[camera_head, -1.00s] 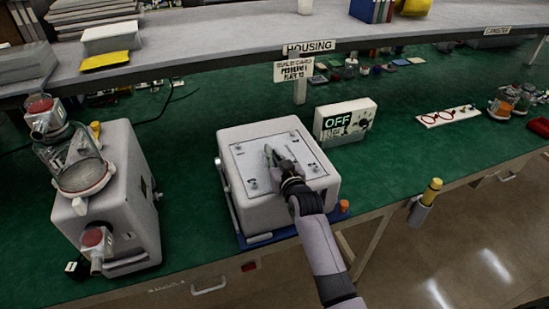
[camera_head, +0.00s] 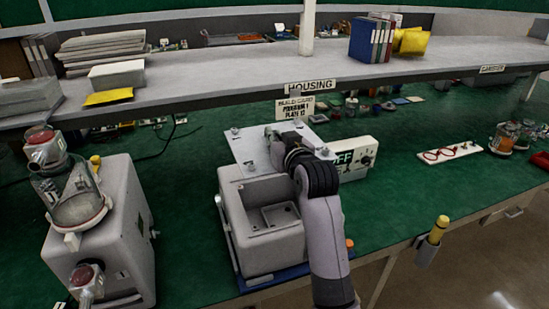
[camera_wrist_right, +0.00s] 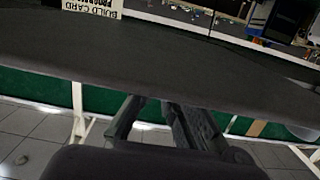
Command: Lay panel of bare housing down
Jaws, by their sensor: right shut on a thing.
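The panel (camera_head: 248,148) is a flat light-grey plate with knobs near its corners. My right gripper (camera_head: 279,138) is shut on it and holds it raised above the back of the bare housing. The bare housing (camera_head: 262,250) is a light-grey box, now open at the top, showing an inner compartment. It stands on a blue mat (camera_head: 270,282). In the right wrist view the panel (camera_wrist_right: 150,60) is a broad dark surface in front of the gripper fingers (camera_wrist_right: 160,108); their grip point is hard to see. My left gripper is out of view.
An assembled pump (camera_head: 105,225) with a glass canister stands at the left. A switch box (camera_head: 356,160), partly covered by my arm and the panel, stands behind right. A shelf (camera_head: 210,75) with a HOUSING sign overhangs the back.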

